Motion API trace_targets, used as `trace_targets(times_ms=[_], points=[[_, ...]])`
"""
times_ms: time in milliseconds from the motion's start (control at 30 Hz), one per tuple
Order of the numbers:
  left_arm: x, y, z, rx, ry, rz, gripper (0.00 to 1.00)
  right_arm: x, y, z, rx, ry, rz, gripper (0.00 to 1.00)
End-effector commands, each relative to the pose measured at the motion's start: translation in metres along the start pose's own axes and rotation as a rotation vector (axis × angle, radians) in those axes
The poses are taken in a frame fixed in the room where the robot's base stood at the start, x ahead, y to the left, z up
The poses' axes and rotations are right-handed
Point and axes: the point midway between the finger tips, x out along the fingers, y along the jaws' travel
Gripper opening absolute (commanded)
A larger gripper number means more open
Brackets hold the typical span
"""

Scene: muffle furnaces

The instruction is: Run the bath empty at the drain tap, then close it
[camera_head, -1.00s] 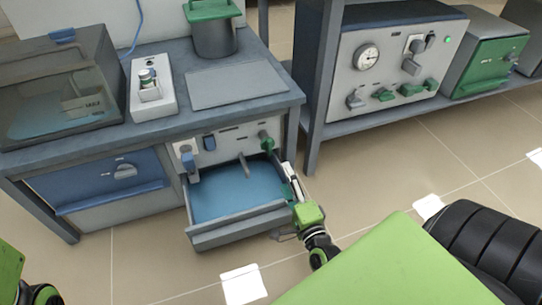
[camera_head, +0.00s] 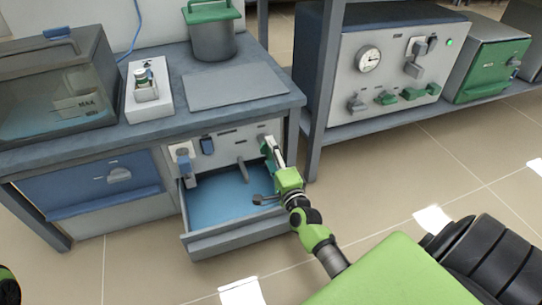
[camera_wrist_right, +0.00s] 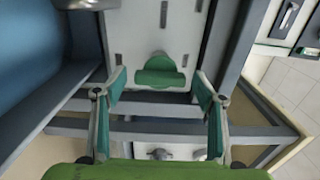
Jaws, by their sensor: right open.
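The bath (camera_head: 60,90) is a clear tank with a "MAX" mark at the left of the bench, with a shallow blue layer at its bottom. A green tap handle (camera_wrist_right: 159,75), seemingly the drain tap, sits on the pale panel under the bench. In the head view my right gripper (camera_head: 269,147) is at this handle and largely hides it. In the right wrist view my right gripper (camera_wrist_right: 161,92) is open, one finger on each side of the handle, with gaps visible. Only a sliver of my left arm shows at the bottom left; its gripper is out of view.
An open drawer-like basin (camera_head: 215,245) with a blue inside juts out below the panel. A bench leg (camera_head: 312,150) stands close on the right.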

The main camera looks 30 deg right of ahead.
Motion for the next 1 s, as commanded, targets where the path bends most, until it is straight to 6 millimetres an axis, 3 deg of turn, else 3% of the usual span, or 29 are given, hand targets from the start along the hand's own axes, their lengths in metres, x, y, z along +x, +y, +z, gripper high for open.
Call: trace_targets(times_ms=[100,233,267,667,1000], points=[[0.000,0.000,0.000,0.000,0.000,0.000,0.26,0.000,0.000,0.000,0.000,0.000,0.000,0.61],[0.000,0.000,0.000,0.000,0.000,0.000,0.26,0.000,0.000,0.000,0.000,0.000,0.000,0.28],[0.000,0.000,0.000,0.000,0.000,0.000,0.26,0.000,0.000,0.000,0.000,0.000,0.000,0.26],[0.005,-0.001,0.000,-0.001,0.003,-0.002,0.26,-0.001,-0.001,0.000,-0.053,-0.001,0.002,0.26],[-0.012,-0.007,0.017,-0.011,-0.088,-0.034,0.26,0.000,-0.004,0.000,-0.292,0.000,0.002,0.26]])
